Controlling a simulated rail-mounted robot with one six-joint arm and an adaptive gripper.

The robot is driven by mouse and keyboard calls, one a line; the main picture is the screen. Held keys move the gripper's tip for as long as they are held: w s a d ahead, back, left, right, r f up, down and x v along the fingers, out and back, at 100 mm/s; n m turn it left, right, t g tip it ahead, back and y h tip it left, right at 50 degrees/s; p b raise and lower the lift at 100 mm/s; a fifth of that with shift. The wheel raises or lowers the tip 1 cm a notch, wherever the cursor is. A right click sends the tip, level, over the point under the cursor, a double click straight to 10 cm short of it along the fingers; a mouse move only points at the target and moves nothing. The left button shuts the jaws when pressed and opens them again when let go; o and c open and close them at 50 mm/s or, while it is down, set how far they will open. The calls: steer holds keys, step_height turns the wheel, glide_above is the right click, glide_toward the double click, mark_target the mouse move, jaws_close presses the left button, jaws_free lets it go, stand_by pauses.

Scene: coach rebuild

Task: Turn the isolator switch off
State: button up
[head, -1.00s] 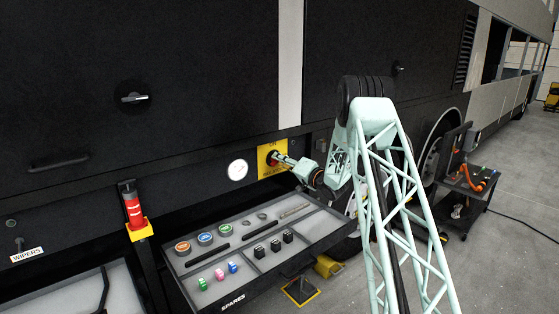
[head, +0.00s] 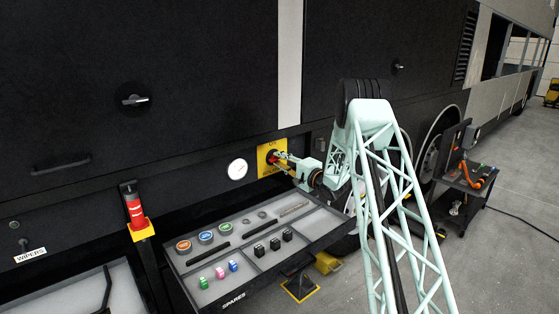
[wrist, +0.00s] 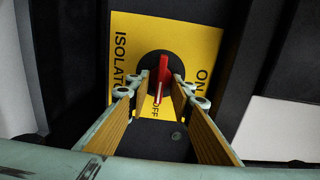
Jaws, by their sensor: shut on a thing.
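The isolator switch has a red handle (wrist: 163,72) on a black round base, on a yellow plate (wrist: 205,45) marked ISOLATOR, ON and OFF. In the wrist view the handle stands upright in the picture. Its white line points down toward the OFF mark, while ON is at the right. My gripper (wrist: 161,90) is shut on the red handle, one finger on each side. In the head view the yellow plate (head: 264,149) is on the dark coach side, with my gripper (head: 279,159) reaching it from the right and partly hiding the handle.
A white round gauge (head: 237,170) is just left of the plate. Below, a spares tray (head: 213,285) with several small parts juts out. A trolley (head: 474,192) is at right on open floor.

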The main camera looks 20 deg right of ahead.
stand_by(0.5)
steer(key=o, duration=0.8)
steer(key=shift+s, duration=0.1)
steer(key=v, duration=1.1)
steer(key=shift+s, duration=0.4)
